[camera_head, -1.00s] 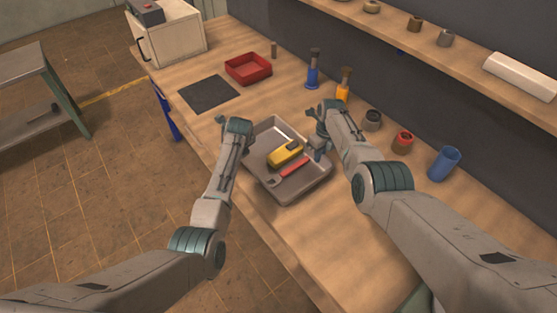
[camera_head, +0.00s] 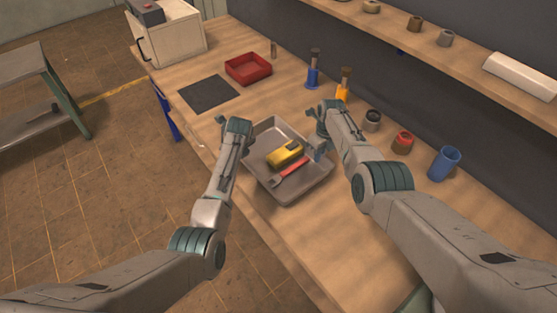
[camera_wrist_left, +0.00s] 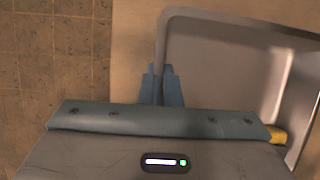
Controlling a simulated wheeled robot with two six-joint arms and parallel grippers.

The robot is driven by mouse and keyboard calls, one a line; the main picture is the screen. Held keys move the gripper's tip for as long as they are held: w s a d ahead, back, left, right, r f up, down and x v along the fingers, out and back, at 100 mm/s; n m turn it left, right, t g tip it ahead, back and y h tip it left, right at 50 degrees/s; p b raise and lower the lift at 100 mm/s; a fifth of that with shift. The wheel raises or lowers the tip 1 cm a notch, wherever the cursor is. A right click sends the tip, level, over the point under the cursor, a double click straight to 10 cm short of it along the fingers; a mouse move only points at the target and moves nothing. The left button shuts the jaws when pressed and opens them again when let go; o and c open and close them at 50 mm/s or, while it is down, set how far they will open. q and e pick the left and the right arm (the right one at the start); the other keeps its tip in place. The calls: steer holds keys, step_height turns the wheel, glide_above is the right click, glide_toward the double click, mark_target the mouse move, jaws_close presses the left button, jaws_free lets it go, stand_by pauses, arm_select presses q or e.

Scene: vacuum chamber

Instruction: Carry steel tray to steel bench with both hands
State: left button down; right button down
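The steel tray (camera_head: 300,192) is a shallow grey tray at the front edge of the wooden workbench in the head view. It holds a yellow tool (camera_head: 285,153) and a red-handled wrench (camera_head: 290,172). My left gripper (camera_wrist_left: 162,88) has its fingers close together on the tray's left rim in the wrist view. My right gripper (camera_head: 319,148) is at the opposite rim and appears shut on it; its fingertips are small. Whether the tray touches the worktop is hard to tell. The steel bench (camera_head: 25,65) stands apart at the far left, with a lower shelf.
The wooden workbench (camera_head: 255,215) also bears a red bin (camera_head: 248,68), a dark mat (camera_head: 208,93), blue and orange tools, and a blue cup (camera_head: 444,162). A pale cabinet (camera_head: 170,38) stands at its far end. Open tiled floor (camera_head: 90,190) lies between the benches.

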arm_select(q)
steer(key=shift+w+r, duration=0.15)
steer(key=shift+r, duration=0.05)
arm_select(e)
steer(key=shift+w+r, duration=0.1)
steer(key=shift+r, duration=0.05)
